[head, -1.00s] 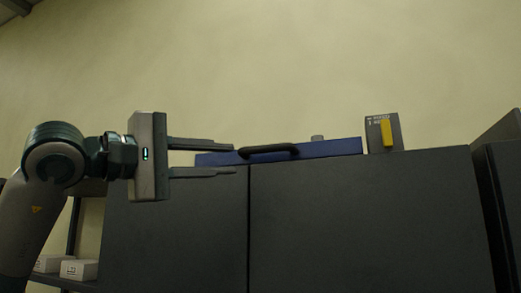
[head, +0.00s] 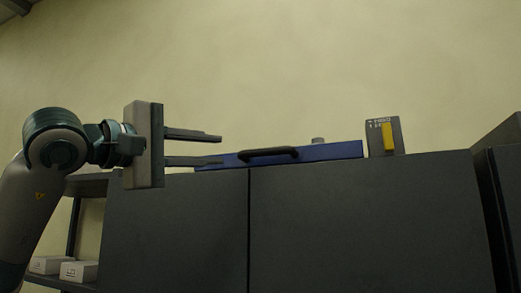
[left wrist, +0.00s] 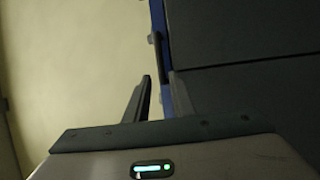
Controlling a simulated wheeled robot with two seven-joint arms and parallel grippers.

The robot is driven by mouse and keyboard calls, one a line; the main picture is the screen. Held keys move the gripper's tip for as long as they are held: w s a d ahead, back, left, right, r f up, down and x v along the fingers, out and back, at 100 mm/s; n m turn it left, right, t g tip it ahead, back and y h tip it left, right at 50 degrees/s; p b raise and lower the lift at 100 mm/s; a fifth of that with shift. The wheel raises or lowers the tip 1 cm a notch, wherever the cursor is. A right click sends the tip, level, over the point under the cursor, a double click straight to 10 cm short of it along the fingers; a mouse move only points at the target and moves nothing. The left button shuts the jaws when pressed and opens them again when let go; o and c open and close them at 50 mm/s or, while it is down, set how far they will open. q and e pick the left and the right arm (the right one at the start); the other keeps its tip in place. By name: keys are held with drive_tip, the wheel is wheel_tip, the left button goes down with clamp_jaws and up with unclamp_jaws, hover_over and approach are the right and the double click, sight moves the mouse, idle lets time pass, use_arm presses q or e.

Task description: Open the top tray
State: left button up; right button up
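The top tray (head: 330,152) is a low blue front with a black bar handle (head: 268,154), on top of a dark grey cabinet (head: 360,215). My left gripper (head: 221,149) is open and empty, left of the handle, its fingers pointing right toward it. Its lower finger overlaps the tray's left end in the head view; I cannot tell whether they touch. In the left wrist view the blue tray edge (left wrist: 158,18) and the handle (left wrist: 153,38) show beyond the fingers (left wrist: 158,85). My right gripper is not in view.
A small grey panel with a yellow switch (head: 388,138) stands at the right on the cabinet top. A shelf with white boxes (head: 79,271) stands at the lower left. Another dark unit (head: 500,190) is at the far right. The space above the tray is clear.

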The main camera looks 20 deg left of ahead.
sight(258, 153)
use_arm(q)
drive_tip(key=p+x, duration=0.6)
drive_tip(key=x, duration=0.7)
drive_tip(key=shift+x, duration=0.85)
drive_tip(key=shift+f, duration=0.1)
drive_tip(key=shift+c, duration=0.5)
clamp_jaws()
